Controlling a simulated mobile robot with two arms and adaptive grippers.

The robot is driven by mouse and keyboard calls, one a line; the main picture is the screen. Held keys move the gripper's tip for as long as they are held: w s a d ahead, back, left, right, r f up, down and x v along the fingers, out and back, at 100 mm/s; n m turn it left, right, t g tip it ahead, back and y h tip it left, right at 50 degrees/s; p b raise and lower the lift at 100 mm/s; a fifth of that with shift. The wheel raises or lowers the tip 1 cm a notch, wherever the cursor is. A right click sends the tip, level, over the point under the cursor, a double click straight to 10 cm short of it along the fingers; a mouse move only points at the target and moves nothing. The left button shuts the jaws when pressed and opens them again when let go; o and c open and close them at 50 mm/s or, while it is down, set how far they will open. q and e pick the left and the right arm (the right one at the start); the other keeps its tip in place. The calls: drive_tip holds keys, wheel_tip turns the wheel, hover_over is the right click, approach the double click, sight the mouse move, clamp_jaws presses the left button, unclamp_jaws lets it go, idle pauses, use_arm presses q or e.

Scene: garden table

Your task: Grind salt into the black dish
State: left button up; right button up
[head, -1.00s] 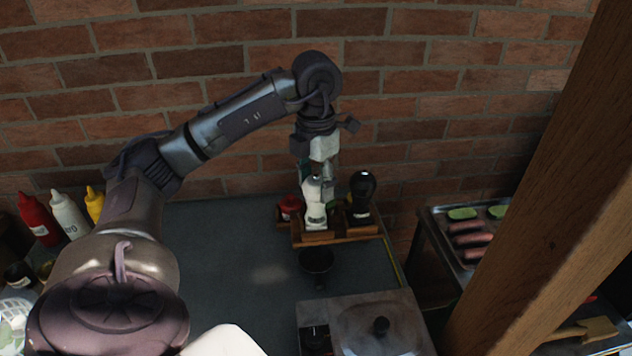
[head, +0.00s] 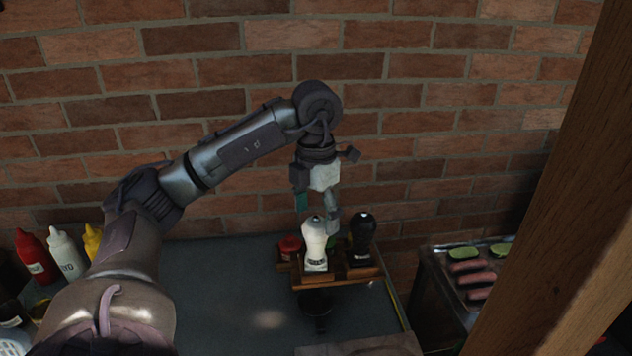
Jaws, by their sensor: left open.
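The white mill (head: 314,243) stands upright in the wooden rack (head: 340,281) at the back of the table. My left gripper (head: 316,208) is open and points down at the mill's top. One finger is left of the mill and the other is right of and behind it. I cannot tell whether they touch it. The black dish (head: 316,308) sits on the table just in front of the rack, its back part hidden by the rack. My right gripper is not in view.
A black mill (head: 363,235) and a red-lidded jar (head: 290,248) flank the white mill. Sauce bottles (head: 66,253) stand at the left. A grill tray with sausages (head: 473,280) is at the right, near a wooden post (head: 545,190). The dark tabletop (head: 225,275) is clear left of the rack.

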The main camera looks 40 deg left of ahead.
sight(316, 220)
use_arm(q)
wheel_tip(316, 220, up, 10)
drive_tip(key=shift+f, duration=0.25)
idle(0.3)
drive_tip(key=shift+f, duration=0.1)
idle(0.6)
